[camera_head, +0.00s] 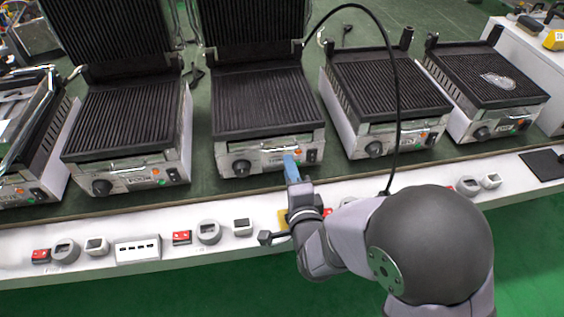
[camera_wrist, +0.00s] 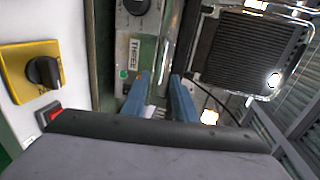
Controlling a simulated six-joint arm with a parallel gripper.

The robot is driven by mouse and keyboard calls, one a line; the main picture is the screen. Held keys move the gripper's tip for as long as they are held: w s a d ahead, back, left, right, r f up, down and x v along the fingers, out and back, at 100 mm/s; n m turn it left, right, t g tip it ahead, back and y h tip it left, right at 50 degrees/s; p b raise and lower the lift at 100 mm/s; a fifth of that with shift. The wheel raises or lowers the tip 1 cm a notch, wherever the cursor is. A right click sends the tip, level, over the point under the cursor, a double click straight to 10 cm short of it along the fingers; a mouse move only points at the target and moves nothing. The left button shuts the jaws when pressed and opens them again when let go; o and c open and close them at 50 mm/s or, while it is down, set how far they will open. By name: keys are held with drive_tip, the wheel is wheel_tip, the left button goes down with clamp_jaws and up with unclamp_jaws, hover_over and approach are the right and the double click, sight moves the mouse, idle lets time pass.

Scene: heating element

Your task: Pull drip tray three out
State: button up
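In the head view, a contact grill (camera_head: 268,104) with a ribbed black plate and raised lid stands in the middle of the row. My gripper (camera_head: 290,158) has blue fingers and reaches the right part of its silver front panel. In the wrist view, the panel (camera_wrist: 147,62) carries a label reading THREE (camera_wrist: 135,50), with a black knob (camera_wrist: 136,6) and a green button beside it. My gripper (camera_wrist: 160,78) shows two blue fingers apart, with a visible gap at the tips. The drip tray's outline is not clear; I cannot tell whether the fingertips touch it.
Similar grills stand left (camera_head: 130,122) and right (camera_head: 385,98) on the green bench. A white front ledge (camera_head: 140,225) holds several switches and gauges. A yellow switch box (camera_wrist: 35,72) is close by in the wrist view. A black cable (camera_head: 396,100) hangs before the grills.

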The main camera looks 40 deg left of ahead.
drive_tip(key=x, duration=0.7)
drive_tip(key=shift+a, duration=0.45)
drive_tip(key=shift+s+r, duration=0.1)
clamp_jaws()
idle(1.4)
